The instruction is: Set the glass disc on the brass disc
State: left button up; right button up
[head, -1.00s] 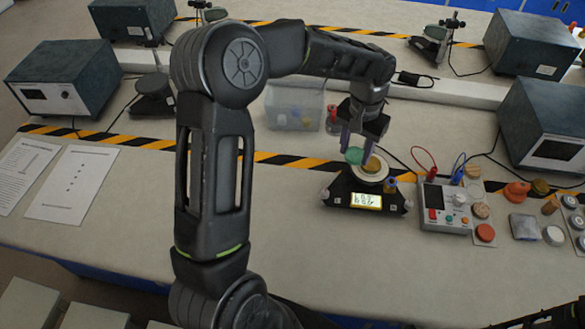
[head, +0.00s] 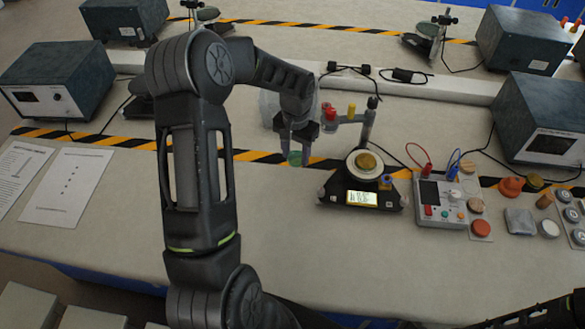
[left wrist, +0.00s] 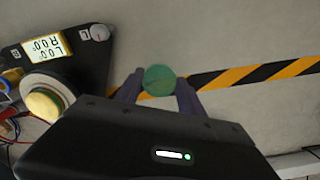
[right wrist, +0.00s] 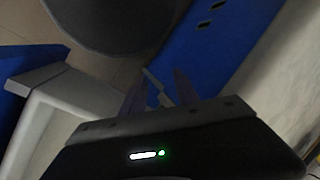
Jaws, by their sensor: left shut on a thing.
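The glass disc (head: 295,159) is a small green round piece. It also shows in the left wrist view (left wrist: 160,80), between the two fingertips. My left gripper (head: 296,156) is shut on it, to the left of the scale and above the bench. The brass disc (head: 366,161) lies on the round white pan of the black scale; it also shows at the left of the left wrist view (left wrist: 44,103). The glass disc is clear of the brass disc. My right gripper (right wrist: 160,82) shows only in the right wrist view, with fingers apart and nothing between them.
The scale (head: 333,188) has a lit display. Right behind its pan stands a post with an arm carrying red and yellow pieces (head: 330,114). A meter box (head: 447,200) with red and blue leads stands to the right. The bench before the scale is clear.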

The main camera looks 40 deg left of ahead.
aim_at(295, 177)
pick_arm(q)
notch_tip(295, 177, down, 2)
jog(key=shift+f, duration=0.15)
jog(key=shift+f+b, duration=1.55)
jog(key=shift+f, duration=0.9)
jog(key=shift+f, duration=0.25)
jog(key=o, duration=1.4)
jog(key=shift+r, duration=0.1)
jog(key=shift+r, duration=0.1)
